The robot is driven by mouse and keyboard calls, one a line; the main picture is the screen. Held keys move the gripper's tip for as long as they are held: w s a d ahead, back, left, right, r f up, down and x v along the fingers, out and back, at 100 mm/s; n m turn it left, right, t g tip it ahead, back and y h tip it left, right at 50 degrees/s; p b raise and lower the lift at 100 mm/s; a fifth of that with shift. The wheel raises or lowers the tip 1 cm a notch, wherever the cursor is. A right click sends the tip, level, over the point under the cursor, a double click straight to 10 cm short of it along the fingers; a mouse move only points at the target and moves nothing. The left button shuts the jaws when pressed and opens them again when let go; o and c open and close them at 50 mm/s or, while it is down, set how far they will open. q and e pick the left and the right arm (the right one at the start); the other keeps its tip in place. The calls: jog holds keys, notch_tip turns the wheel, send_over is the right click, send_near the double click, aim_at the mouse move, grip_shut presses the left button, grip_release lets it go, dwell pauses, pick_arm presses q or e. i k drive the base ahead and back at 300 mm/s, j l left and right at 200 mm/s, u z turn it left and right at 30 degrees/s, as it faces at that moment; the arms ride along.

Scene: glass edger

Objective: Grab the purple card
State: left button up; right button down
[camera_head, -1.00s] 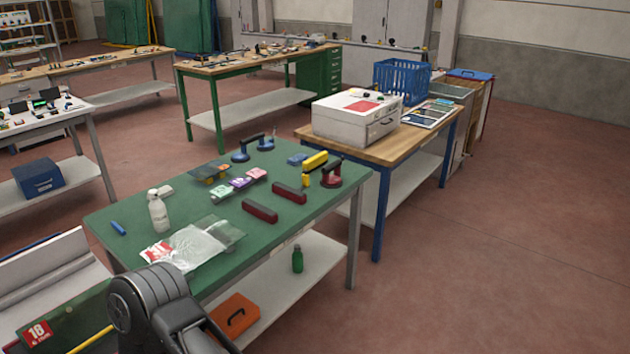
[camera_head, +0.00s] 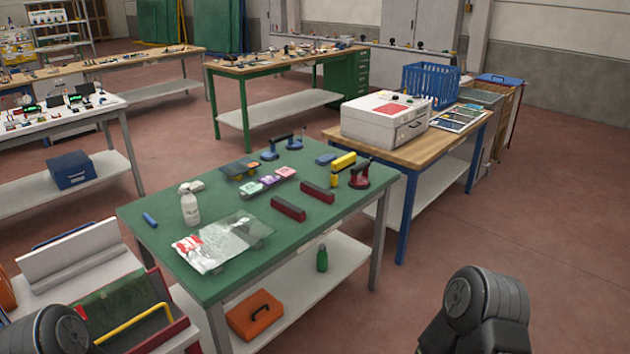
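The purple card (camera_head: 270,180) stands in a small dark holder on the green-topped table, between a green-white card (camera_head: 250,187) on its left and a pinkish-orange card (camera_head: 286,171) on its right. Parts of my two arms show at the bottom left and bottom right of the head view, well apart from the cards. Neither gripper's fingers are in view.
A wooden table (camera_head: 352,138) with a white case (camera_head: 385,120) adjoins at right. Floor at right is clear.

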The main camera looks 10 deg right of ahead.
aim_at(269, 180)
jog(key=i+l, duration=0.55)
jog(key=l, duration=0.15)
jog(key=i+l, duration=1.1)
jog(key=l, duration=0.25)
jog(key=j+u, duration=0.05)
